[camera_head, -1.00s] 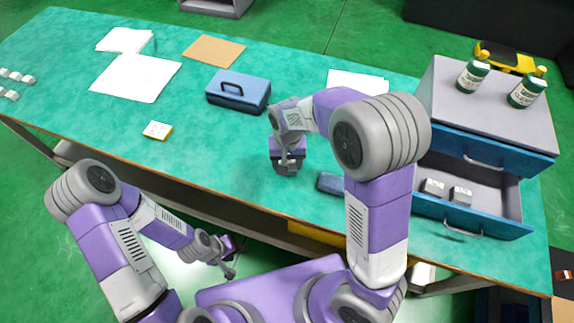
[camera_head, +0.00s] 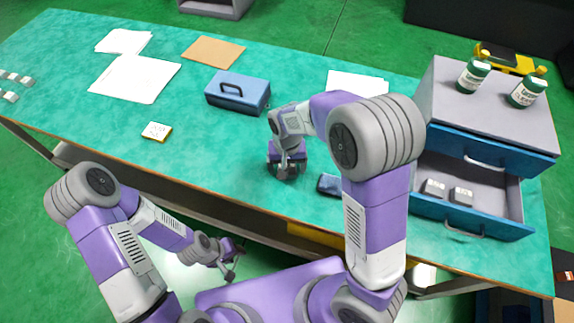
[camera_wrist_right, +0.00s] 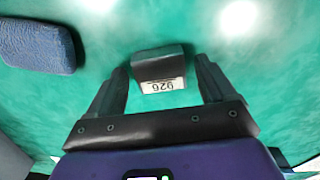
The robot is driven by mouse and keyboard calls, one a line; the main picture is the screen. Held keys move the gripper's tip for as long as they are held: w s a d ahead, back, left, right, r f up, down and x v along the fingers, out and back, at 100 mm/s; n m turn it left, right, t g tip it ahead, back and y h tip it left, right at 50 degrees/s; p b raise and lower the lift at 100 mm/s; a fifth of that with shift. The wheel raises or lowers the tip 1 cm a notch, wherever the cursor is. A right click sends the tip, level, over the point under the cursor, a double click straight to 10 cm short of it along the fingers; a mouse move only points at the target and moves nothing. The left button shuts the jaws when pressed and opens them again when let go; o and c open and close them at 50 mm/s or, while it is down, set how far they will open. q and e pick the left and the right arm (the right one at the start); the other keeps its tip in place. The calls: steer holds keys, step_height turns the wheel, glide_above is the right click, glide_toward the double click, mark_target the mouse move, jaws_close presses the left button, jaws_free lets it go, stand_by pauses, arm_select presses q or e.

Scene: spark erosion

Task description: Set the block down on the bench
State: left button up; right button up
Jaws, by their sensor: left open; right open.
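The block (camera_wrist_right: 158,66) is grey with a white label reading 926, upside down in the right wrist view. It appears to rest on the green bench (camera_head: 215,145). My right gripper (camera_head: 287,172) is low over the bench in front of the blue toolbox. It is open, with its fingers (camera_wrist_right: 160,78) on either side of the block and a gap at each side. In the head view the gripper hides most or all of the block. My left gripper (camera_head: 231,262) is open and empty, low in front of the bench edge.
A dark blue object (camera_head: 330,185) lies right of my right gripper. The blue toolbox (camera_head: 238,91) stands behind. An open drawer (camera_head: 470,208) at right holds two grey blocks. A small labelled block (camera_head: 157,131) and papers lie left. The bench between is clear.

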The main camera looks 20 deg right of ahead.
step_height(320, 180, up, 12)
steer(key=p, duration=0.4)
stand_by(0.4)
